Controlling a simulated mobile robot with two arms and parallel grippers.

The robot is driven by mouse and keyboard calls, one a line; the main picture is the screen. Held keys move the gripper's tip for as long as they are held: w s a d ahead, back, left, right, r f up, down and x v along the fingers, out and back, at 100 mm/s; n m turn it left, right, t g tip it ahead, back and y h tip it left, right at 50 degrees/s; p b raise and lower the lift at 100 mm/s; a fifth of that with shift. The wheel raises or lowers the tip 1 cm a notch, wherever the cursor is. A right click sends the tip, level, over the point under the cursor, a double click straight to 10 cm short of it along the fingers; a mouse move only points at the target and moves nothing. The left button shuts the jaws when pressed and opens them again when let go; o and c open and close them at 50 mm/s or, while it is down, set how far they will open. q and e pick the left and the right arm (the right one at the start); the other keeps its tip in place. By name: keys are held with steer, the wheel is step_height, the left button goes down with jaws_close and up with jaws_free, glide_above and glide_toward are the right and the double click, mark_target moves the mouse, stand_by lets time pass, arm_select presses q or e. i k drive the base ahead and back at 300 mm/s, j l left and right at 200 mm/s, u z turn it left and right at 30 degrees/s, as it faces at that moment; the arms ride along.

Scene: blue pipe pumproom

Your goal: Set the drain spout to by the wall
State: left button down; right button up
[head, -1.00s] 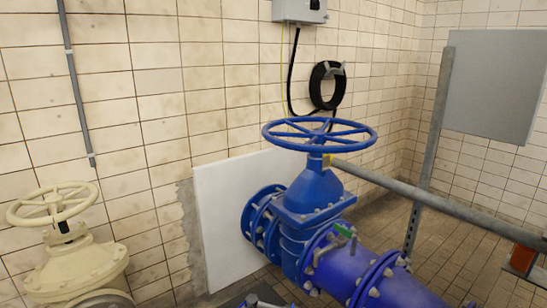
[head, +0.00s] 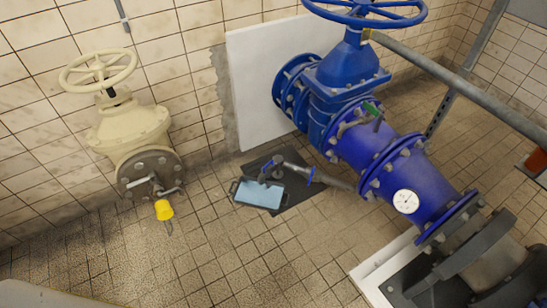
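A small grey drain spout (head: 272,168) shows in the head view, low near the floor, below and left of the blue pipe (head: 370,150). It sits on the end of a thin grey pipe (head: 338,182) and its mouth appears to be over a tray. A small blue lever (head: 311,175) stands up beside the spout. The dark-rimmed tray (head: 236,190) holds light blue liquid and rests on a black mat (head: 298,196). The tiled wall (head: 195,60) is behind. Neither of my grippers is in view.
A cream valve (head: 130,130) with a handwheel and a yellow-capped outlet (head: 164,210) stands at the left. A large blue valve (head: 345,70) is at the upper right. A grey rail (head: 450,80) crosses the right side. The tiled floor in front of the tray is clear.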

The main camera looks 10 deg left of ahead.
mark_target(278, 162)
steer(key=i+j+z, duration=0.15)
steer(key=i+j, duration=0.2)
steer(key=i+j+z, duration=0.2)
steer(key=i+j, duration=0.15)
steer(key=j, duration=0.25)
